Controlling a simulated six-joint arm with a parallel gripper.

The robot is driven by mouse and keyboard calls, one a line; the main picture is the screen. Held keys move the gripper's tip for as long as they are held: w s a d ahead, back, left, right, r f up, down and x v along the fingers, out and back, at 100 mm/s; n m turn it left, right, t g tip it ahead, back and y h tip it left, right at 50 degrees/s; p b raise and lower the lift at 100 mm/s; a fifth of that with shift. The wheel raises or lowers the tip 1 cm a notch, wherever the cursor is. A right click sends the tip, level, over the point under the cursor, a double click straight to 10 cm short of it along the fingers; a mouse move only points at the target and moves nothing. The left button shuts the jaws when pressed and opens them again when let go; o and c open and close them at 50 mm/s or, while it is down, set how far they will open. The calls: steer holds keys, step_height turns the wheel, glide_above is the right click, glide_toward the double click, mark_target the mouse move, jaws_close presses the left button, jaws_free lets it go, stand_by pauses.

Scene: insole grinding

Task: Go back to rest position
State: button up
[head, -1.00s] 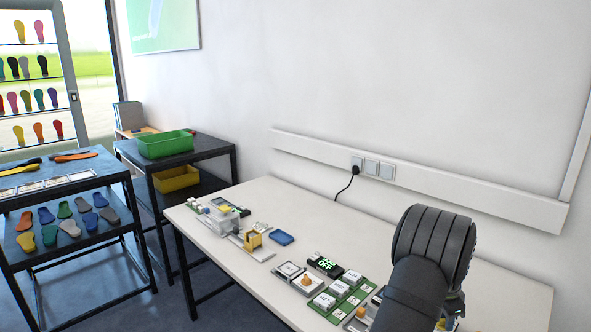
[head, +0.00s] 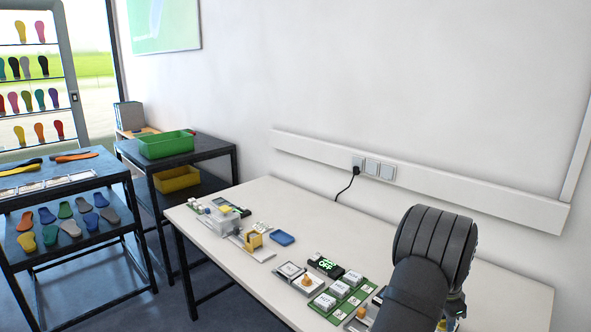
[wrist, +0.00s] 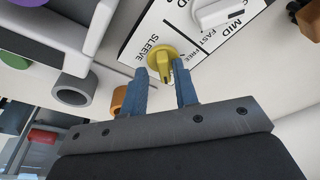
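My gripper (wrist: 160,90) shows in the wrist view with its two blue fingers apart and a gap between them, so it is open. Whether the fingers touch the knob I cannot tell. Nothing is visibly held. In the head view my dark arm stands at the right over the table (head: 480,290), and the gripper's fingers are hidden behind it.
On the table are a green board with white blocks (head: 340,298), a blue tray (head: 283,238) and a yellow holder (head: 253,239). Left stand a rack of coloured insoles (head: 70,228) and a dark cart with a green bin (head: 166,144). Bare table lies along the wall.

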steer(key=shift+n+t, duration=0.4)
steer(key=shift+n, duration=1.9)
step_height(320, 180, up, 9)
steer(key=m, duration=0.4)
steer(key=shift+g, duration=0.3)
steer(key=shift+w+f, duration=0.15)
steer(key=shift+f, duration=1.3)
steer(key=shift+w+f, duration=0.1)
steer(key=shift+f, duration=1.35)
steer(key=shift+a, duration=0.3)
steer(key=shift+f, duration=1.7)
steer(key=shift+r, duration=0.15)
